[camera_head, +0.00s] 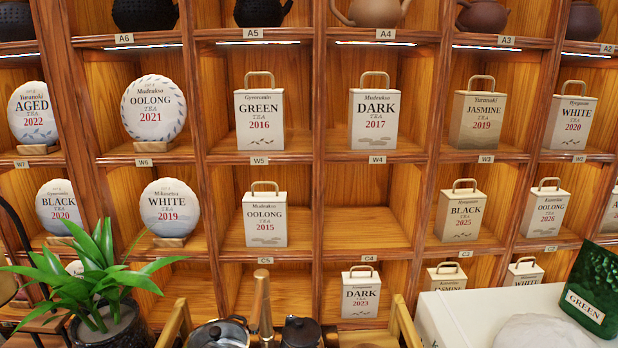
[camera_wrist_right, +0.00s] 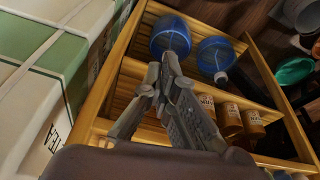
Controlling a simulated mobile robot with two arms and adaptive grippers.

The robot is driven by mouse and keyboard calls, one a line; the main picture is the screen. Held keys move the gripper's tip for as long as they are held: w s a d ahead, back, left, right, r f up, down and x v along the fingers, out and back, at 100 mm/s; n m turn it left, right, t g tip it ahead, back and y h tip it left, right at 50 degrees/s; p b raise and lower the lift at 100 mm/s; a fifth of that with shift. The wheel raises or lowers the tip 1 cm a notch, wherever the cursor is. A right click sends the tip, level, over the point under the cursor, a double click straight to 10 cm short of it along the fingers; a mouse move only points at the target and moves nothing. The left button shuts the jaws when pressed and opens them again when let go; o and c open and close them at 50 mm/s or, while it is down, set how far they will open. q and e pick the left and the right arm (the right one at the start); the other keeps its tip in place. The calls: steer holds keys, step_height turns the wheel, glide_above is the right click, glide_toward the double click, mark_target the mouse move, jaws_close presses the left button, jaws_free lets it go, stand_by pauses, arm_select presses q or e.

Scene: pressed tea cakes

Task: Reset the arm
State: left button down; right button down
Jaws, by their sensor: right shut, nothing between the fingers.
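My right gripper (camera_wrist_right: 162,72) shows in the right wrist view with its fingers closed together and nothing between them. It is in front of a wooden rack (camera_wrist_right: 128,58) that holds blue bottles (camera_wrist_right: 171,35) and several brown jars (camera_wrist_right: 228,118). Neither of my grippers shows in the head view, and my left gripper is in no view.
The head view shows a wooden shelf wall (camera_head: 318,165) with tea bags, round tea cakes and teapots. A potted plant (camera_head: 95,275) stands at lower left. A white box (camera_head: 450,318) and a green package (camera_head: 598,290) are at lower right. Green-white boxes (camera_wrist_right: 50,60) stand left in the wrist view.

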steer(key=s+d+f+g, duration=0.1)
steer(key=s+f, duration=0.4)
steer(key=f, duration=0.9)
steer(key=s+f, duration=0.5)
steer(key=f, duration=0.9)
steer(key=s+d+f+g, duration=0.1)
steer(key=s+d+f, duration=0.1)
steer(key=s+f, duration=0.4)
steer(key=s+b, duration=0.1)
steer(key=s, duration=0.2)
steer(key=shift+s, duration=0.4)
steer(key=shift+d, duration=0.1)
